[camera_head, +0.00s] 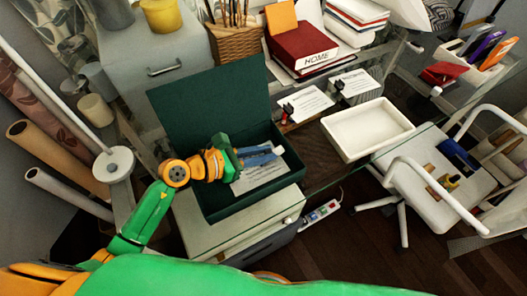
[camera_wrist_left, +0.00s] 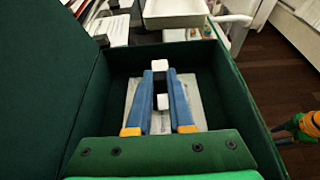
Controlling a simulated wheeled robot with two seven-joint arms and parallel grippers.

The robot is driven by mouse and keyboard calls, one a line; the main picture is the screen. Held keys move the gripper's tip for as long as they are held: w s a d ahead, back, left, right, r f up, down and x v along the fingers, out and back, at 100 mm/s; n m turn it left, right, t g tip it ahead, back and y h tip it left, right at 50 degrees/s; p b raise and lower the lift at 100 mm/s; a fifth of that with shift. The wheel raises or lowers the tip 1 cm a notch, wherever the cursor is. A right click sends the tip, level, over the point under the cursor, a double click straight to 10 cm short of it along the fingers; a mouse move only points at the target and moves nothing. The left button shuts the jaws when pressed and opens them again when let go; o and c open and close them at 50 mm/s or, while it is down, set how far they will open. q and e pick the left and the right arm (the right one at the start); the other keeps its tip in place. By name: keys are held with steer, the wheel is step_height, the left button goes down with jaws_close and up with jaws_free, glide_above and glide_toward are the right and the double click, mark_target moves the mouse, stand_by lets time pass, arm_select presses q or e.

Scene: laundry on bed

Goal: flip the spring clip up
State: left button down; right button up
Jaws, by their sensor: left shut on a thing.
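An open green box file (camera_head: 205,205) lies on a white cabinet, its lid raised at the back; its wall also shows in the left wrist view (camera_wrist_left: 245,100). A white printed sheet (camera_head: 250,180) lies inside. My left gripper (camera_head: 272,152) reaches into the box over the sheet. In the left wrist view its blue fingers (camera_wrist_left: 162,75) are closed about a small white piece (camera_wrist_left: 160,65) at their tips, which seems to be the spring clip. The rest of the clip is hidden. My right gripper (camera_wrist_left: 284,127) shows small and dark at the right edge there; its jaws are unclear.
A white tray (camera_head: 366,130) stands right of the box on the glass desk. A white chair (camera_head: 425,170) stands right.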

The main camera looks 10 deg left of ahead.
mark_target(267, 152)
stand_by(0.8)
arm_select(q)
steer(key=r+g+y+p, duration=0.1)
steer(key=p, duration=0.3)
steer(key=r+y+p, duration=0.1)
steer(key=p, duration=0.3)
steer(key=r+g+y+p, duration=0.1)
steer(key=p, duration=0.4)
steer(key=shift+w+d+g+y, duration=0.3)
steer(key=shift+d, duration=0.05)
steer(key=shift+w+d+r+g+y+p, duration=0.1)
steer(key=shift+w+d+g+y+p, duration=0.15)
steer(key=shift+g+y+p, duration=0.6)
steer(key=shift+d, duration=0.1)
